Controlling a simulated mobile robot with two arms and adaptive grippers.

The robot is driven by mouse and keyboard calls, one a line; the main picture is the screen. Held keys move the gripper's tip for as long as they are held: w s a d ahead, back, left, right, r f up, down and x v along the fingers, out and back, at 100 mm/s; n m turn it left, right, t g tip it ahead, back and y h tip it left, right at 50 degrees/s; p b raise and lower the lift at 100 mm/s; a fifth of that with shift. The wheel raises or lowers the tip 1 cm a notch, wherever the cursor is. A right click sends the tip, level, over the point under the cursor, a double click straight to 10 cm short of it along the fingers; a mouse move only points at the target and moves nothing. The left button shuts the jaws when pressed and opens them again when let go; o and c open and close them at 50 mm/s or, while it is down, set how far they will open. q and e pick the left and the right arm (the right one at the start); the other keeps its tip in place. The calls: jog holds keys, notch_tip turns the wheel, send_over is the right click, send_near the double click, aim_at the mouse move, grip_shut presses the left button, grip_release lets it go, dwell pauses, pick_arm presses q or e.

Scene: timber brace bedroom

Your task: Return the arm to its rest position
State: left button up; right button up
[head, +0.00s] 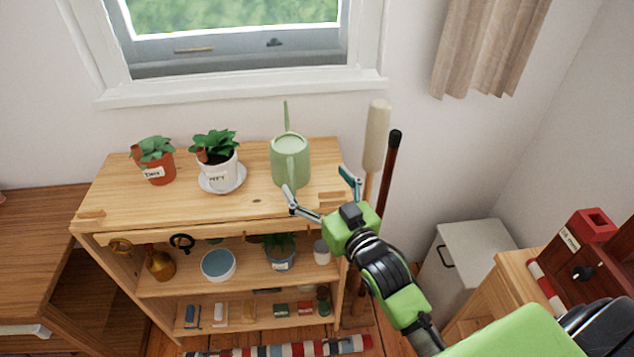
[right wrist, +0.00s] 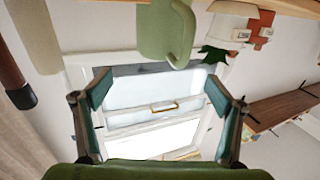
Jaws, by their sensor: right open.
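My right arm comes in from the lower right in the head view, green and black. My right gripper (head: 322,191) is open and empty at the right front of the wooden shelf unit. The green watering can (head: 290,162) stands upright on the shelf top, just behind the gripper's left finger; I cannot tell whether they touch. In the right wrist view the gripper (right wrist: 158,95) has its teal fingers wide apart with nothing between them, and the watering can (right wrist: 165,30) shows at the top, upside down. My left gripper is in neither view.
The shelf unit (head: 130,207) also bears a terracotta-potted plant (head: 157,172) and a white-potted plant (head: 220,169) on a saucer. Two long handles (head: 377,135) (head: 390,165) lean by its right side. A grey cabinet (head: 470,255) and a red box (head: 590,235) are at right.

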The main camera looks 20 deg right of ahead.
dwell(0.3)
jog(key=s+a+f+g, duration=0.1)
jog(key=s+f+g, duration=0.7)
jog(key=s+f, duration=0.5)
jog(key=s+f+n+g+h, duration=0.1)
jog(key=s+f+g, duration=0.2)
jog(key=s, duration=0.5)
jog(key=s+f+g, duration=0.3)
jog(key=s+g, duration=0.1)
jog(key=s, duration=0.5)
notch_tip(320, 180, down, 26)
jog(key=s, duration=0.1)
jog(key=s+d+f+g, duration=0.2)
jog(key=s+f, duration=1.4)
jog(key=s, duration=0.1)
jog(key=shift+d+h, duration=0.3)
